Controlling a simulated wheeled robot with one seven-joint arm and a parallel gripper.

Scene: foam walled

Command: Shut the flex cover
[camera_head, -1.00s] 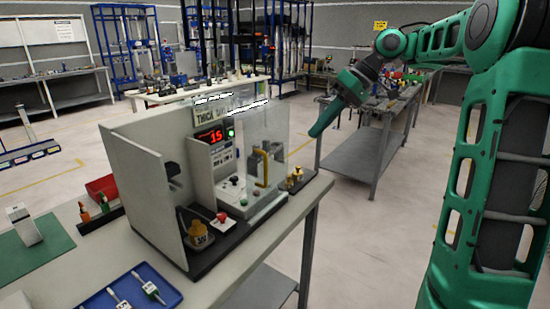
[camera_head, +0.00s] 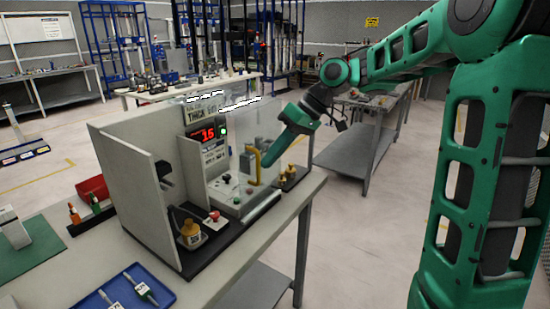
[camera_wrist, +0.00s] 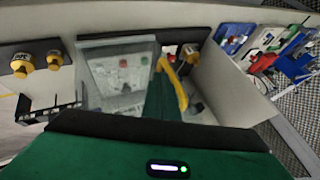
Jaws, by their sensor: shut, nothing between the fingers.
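The flex cover is a clear panel (camera_head: 238,135) on the right part of the test machine, with a yellow handle (camera_head: 256,166). I cannot tell exactly how far open it stands. My gripper (camera_head: 267,163) is shut and empty, its green tip beside the yellow handle, on its right in the head view. I cannot tell whether they touch. The wrist view shows the clear cover (camera_wrist: 120,76) and the yellow handle (camera_wrist: 172,68), with the green finger pointing in close beside the handle and hiding part of the cover.
The machine has a red display (camera_head: 208,133) and a tall grey side wall (camera_head: 140,190). Yellow weights (camera_head: 192,234) stand at its front, others at its right (camera_head: 290,172). A blue tray (camera_head: 125,291) and a red bin (camera_head: 93,188) lie left. Floor right of the bench is open.

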